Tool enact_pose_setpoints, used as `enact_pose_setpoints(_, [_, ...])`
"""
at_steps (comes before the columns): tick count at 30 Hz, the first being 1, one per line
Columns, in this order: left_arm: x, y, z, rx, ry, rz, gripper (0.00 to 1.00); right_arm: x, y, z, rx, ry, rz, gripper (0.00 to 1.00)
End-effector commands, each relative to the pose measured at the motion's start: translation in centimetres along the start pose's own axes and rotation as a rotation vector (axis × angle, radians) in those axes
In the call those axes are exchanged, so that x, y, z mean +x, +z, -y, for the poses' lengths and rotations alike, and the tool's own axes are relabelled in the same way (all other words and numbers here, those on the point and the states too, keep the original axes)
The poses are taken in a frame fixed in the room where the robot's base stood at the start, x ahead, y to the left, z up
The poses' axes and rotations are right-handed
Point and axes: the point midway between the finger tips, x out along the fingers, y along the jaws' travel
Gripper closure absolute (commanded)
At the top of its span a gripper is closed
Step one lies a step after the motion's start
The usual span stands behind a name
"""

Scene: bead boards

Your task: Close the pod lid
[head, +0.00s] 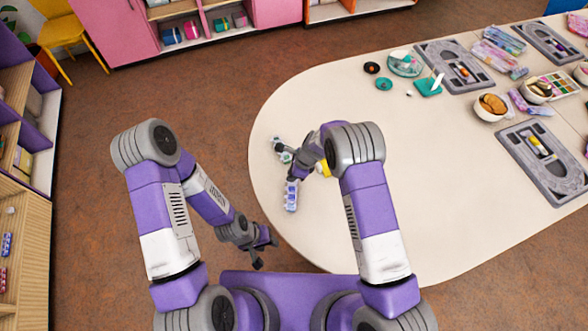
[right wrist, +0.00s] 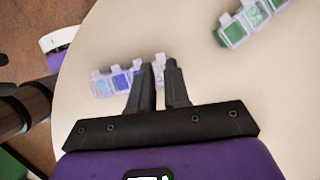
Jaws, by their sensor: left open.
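A pod strip with blue compartments (right wrist: 121,82) lies on the table. It also shows in the head view (head: 291,197), below my right gripper. In the right wrist view, a pale, clear flap, perhaps a raised lid, shows by the fingertips at the strip's right end. A second strip with green compartments (right wrist: 245,22) lies at the upper right; part of it shows in the head view (head: 281,142). My right gripper (right wrist: 161,64) has its fingers close together with a narrow gap; whether it touches the flap is unclear. My left gripper (head: 262,253) is open and empty, off the table's edge.
The white table (head: 400,190) is clear in the middle. At its far right are grey trays (head: 545,160), bowls (head: 490,107) and pencil cases. Teal and black round items (head: 383,84) lie at the back. A yellow thing (head: 324,168) is partly hidden behind my right forearm.

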Motion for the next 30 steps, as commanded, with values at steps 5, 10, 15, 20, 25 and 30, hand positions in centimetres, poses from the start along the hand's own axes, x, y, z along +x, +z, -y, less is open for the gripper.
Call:
enact_pose_setpoints(5, [0.1, 0.0, 0.0, 0.001, 0.001, 0.000, 0.56, 0.1, 0.0, -0.1, 0.000, 0.001, 0.003, 0.61])
enact_pose_setpoints(10, [0.1, 0.0, 0.0, 0.001, 0.001, 0.000, 0.56, 0.1, 0.1, -0.1, 0.000, 0.002, 0.004, 0.61])
enact_pose_setpoints(15, [0.0, 0.0, 0.0, 0.001, 0.001, 0.000, 0.56, -0.7, 0.1, 0.0, -0.001, 0.000, 0.005, 0.61])
enact_pose_setpoints(20, [-0.2, 0.0, -0.1, 0.001, 0.001, 0.000, 0.56, -3.3, 0.2, 0.0, -0.001, -0.001, 0.006, 0.61])
enact_pose_setpoints(25, [-0.5, 0.0, -0.2, 0.001, 0.001, 0.000, 0.56, -6.0, 0.1, 0.0, -0.001, 0.000, 0.004, 0.61])
enact_pose_setpoints(30, [-0.6, 0.0, -0.3, 0.001, 0.001, 0.000, 0.56, -7.3, 0.1, 0.0, -0.001, 0.001, 0.003, 0.61])
